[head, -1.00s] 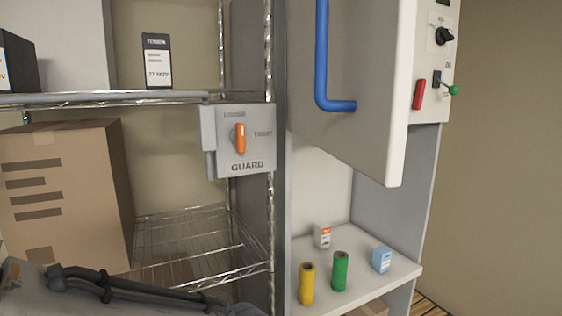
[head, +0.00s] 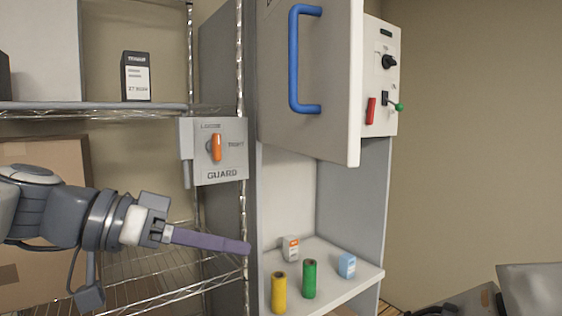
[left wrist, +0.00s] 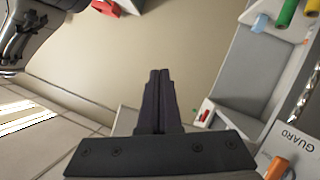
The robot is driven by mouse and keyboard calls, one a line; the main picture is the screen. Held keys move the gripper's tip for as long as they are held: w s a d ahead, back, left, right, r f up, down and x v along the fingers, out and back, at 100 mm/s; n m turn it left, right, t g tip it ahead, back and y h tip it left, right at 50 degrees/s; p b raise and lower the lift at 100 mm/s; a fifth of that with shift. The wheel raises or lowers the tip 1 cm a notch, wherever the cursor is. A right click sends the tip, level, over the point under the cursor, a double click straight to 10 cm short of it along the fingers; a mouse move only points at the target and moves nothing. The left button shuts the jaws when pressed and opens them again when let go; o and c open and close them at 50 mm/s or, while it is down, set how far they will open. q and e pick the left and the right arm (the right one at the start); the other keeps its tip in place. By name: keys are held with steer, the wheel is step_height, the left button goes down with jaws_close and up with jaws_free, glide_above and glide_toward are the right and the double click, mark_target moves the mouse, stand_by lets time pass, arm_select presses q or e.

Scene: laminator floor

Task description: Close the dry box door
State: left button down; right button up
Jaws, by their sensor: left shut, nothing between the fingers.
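The dry box door (head: 335,105) is a pale panel with a blue bar handle (head: 293,62). It stands open in the upper middle of the head view, swung out in front of the cabinet and above an open shelf. My left gripper (head: 248,248) reaches in from the left, below and left of the door and apart from the handle. Its long purple fingers are together and empty; they also show shut in the left wrist view (left wrist: 160,76). The door's handle is not visible in the left wrist view. My right gripper is not in view.
A GUARD panel (head: 229,160) with an orange knob hangs on the wire rack, left of the door. A control panel (head: 380,85) with a red switch and green-tipped lever is right of it. Yellow (head: 279,293) and green (head: 309,279) cylinders and two small boxes stand on the shelf below.

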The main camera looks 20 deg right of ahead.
arm_select(q)
step_height(320, 180, up, 12)
steer(key=a+m+h, duration=0.2)
steer(key=m+h, duration=0.2)
steer(key=m, duration=0.1)
steer(key=p, duration=0.7)
glide_toward(327, 148)
steer(key=d, duration=0.5)
steer(key=shift+r, duration=0.25)
steer(key=shift+w+d+f, duration=0.15)
steer(key=shift+w+d, duration=0.05)
steer(key=shift+d, duration=0.5)
steer(key=shift+d+f, duration=0.1)
steer(key=shift+d, duration=0.1)
